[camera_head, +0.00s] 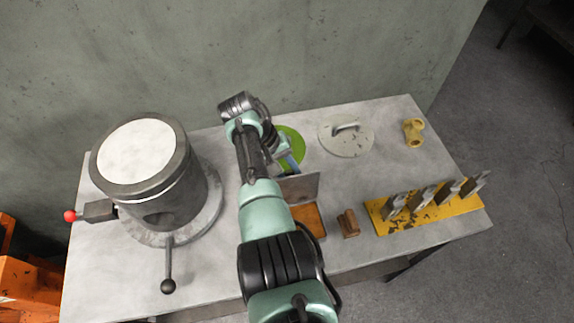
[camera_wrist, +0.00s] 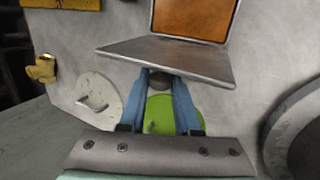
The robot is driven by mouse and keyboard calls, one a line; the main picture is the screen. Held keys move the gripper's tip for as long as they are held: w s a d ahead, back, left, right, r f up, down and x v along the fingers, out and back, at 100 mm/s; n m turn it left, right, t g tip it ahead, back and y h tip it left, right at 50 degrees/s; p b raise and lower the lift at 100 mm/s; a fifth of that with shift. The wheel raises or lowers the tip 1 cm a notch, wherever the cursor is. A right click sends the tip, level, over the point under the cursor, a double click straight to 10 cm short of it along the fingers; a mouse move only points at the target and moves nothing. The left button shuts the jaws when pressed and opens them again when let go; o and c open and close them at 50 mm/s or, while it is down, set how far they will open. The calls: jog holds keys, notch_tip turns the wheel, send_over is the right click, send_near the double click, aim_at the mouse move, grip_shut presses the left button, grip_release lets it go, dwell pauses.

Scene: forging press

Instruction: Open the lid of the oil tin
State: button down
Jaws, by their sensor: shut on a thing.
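The oil tin (camera_head: 310,221) is a low rectangular box on the table, its orange-brown inside showing; it also shows at the top of the wrist view (camera_wrist: 192,18). Its grey metal lid (camera_head: 303,187) stands raised, steeply tilted, along the tin's far side. In the wrist view the lid (camera_wrist: 180,62) spans the space in front of the fingers. My gripper (camera_wrist: 161,84) has its blue fingers on either side of a dark round knob (camera_wrist: 160,80) at the lid and is shut on it. In the head view my arm hides much of the gripper and the knob.
A green disc (camera_head: 292,143) lies beneath my gripper, and a grey round cover with a handle (camera_head: 346,139) lies beside it. A large metal cylinder (camera_head: 160,190) stands left. A brown block (camera_head: 348,223), yellow rack (camera_head: 425,211) and yellow pipe fitting (camera_head: 413,132) are right.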

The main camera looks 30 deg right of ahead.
dwell(0.3)
jog(key=c, duration=0.6)
grip_release()
jog(key=b+v, duration=0.1)
jog(key=v, duration=1.2)
jog(key=shift+w, duration=0.15)
